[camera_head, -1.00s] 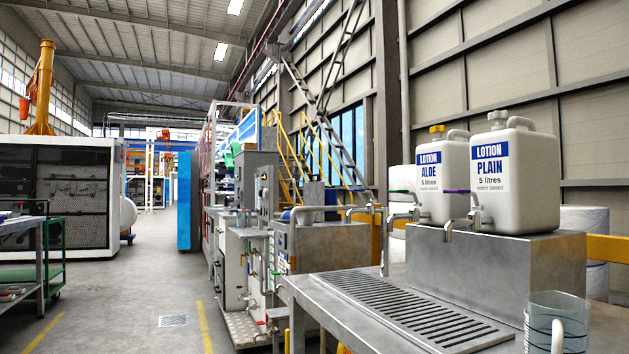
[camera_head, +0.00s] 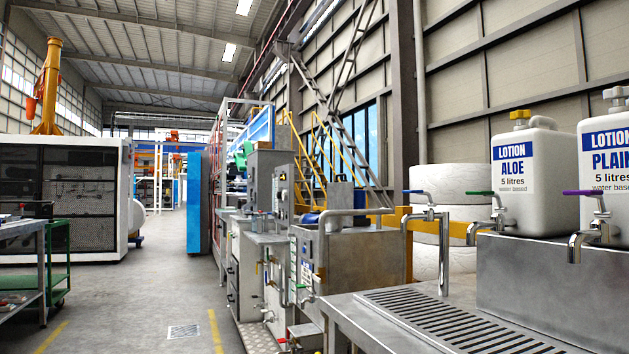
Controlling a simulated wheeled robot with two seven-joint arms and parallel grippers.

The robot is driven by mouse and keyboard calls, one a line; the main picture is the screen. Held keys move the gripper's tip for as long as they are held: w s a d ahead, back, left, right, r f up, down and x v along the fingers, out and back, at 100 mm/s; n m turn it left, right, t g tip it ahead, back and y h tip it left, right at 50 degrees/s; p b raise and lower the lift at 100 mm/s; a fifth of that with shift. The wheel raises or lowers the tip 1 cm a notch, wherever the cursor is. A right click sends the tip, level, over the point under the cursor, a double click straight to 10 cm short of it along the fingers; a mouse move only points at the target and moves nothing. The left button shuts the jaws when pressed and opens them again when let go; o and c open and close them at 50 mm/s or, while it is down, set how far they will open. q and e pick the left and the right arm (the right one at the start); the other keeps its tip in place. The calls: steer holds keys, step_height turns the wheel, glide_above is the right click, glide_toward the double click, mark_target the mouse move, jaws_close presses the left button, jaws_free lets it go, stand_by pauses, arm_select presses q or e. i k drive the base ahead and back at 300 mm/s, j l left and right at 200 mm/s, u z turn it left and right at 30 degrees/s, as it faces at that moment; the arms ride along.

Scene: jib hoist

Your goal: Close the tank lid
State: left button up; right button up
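A steel tank (camera_head: 360,265) stands right of centre, behind the near steel table. A bent pipe or handle (camera_head: 345,213) runs along its top edge. From here I cannot tell whether its top is a lid, or whether it is open or closed. Neither of my grippers is in view.
The near steel table (camera_head: 345,310) with a drain grate (camera_head: 425,318) fills the lower right. Lotion jugs (camera_head: 525,180) stand on a steel block (camera_head: 545,285) with taps. A workbench (camera_head: 22,240) and green cart (camera_head: 58,262) are at left. The aisle floor (camera_head: 150,290) is clear.

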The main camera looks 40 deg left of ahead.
mark_target(339, 195)
steer(key=i+j+u, duration=0.1)
steer(key=j, duration=0.35)
steer(key=i+j+u, duration=0.1)
steer(key=j, duration=0.35)
steer(key=i+j, duration=0.25)
steer(key=j, duration=0.2)
steer(key=i+j+u, duration=0.15)
steer(key=j, duration=0.3)
steer(key=i+j+u, duration=0.1)
steer(key=j, duration=0.3)
steer(key=i+j+u, duration=0.1)
steer(key=i+j, duration=0.4)
steer(key=j, duration=0.3)
steer(key=i+j+u, duration=0.15)
steer(key=j, duration=0.25)
steer(key=i, duration=0.05)
